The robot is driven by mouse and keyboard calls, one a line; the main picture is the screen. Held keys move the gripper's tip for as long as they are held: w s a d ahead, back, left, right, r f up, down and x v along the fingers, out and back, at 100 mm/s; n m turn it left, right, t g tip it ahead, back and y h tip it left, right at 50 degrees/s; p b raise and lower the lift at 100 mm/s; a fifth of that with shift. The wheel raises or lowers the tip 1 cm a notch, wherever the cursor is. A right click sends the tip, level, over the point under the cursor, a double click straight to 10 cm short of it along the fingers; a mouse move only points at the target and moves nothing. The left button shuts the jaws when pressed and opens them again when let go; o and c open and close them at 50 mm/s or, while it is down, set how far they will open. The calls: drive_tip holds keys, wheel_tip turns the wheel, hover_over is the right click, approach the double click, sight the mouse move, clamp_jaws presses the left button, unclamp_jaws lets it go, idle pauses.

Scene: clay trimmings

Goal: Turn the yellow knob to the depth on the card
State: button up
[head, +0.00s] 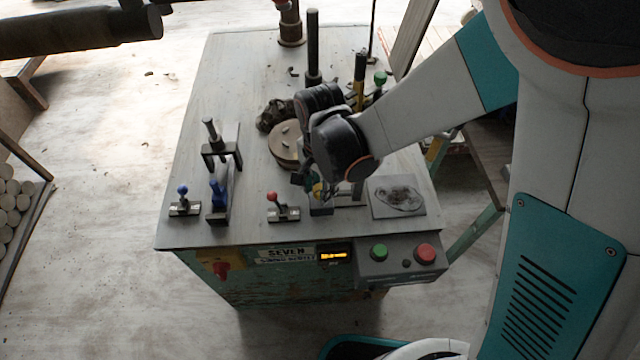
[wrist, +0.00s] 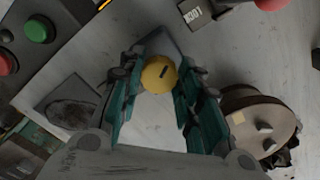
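The yellow knob (wrist: 158,74) has a dark slot mark on its top and sits on a grey block. It lies between the two teal-padded fingers of my gripper (wrist: 162,80) in the wrist view. The fingers are spread on either side of it, and contact is not clear. In the head view the knob (head: 317,188) is a small yellow spot, mostly hidden by my gripper (head: 312,184). A pale label reading "SEVEN" (head: 286,253) is on the bench front, its lower line unreadable. I cannot tell whether it is the card.
The grey bench (head: 190,228) carries a red-knobbed lever (head: 273,198), blue-knobbed levers (head: 183,191), a round disc (head: 285,150) and a plate with a dark patch (head: 410,208). A box with green (head: 379,251) and red (head: 426,253) buttons and an amber display (head: 334,256) are at the front.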

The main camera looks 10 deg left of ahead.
drive_tip(key=shift+n, duration=0.3)
drive_tip(key=n, duration=0.3)
drive_tip(key=shift+n+b, duration=0.3)
drive_tip(key=shift+b, duration=0.1)
drive_tip(key=n, duration=0.3)
drive_tip(key=shift+d+n, duration=0.1)
drive_tip(key=shift+n, duration=0.2)
drive_tip(key=n, duration=0.3)
drive_tip(key=shift+n+b, duration=0.3)
drive_tip(key=shift+b, duration=0.1)
drive_tip(key=shift+d+n, duration=0.1)
drive_tip(key=shift+n, duration=1.5)
drive_tip(key=o, duration=1)
drive_tip(key=shift+o, duration=0.2)
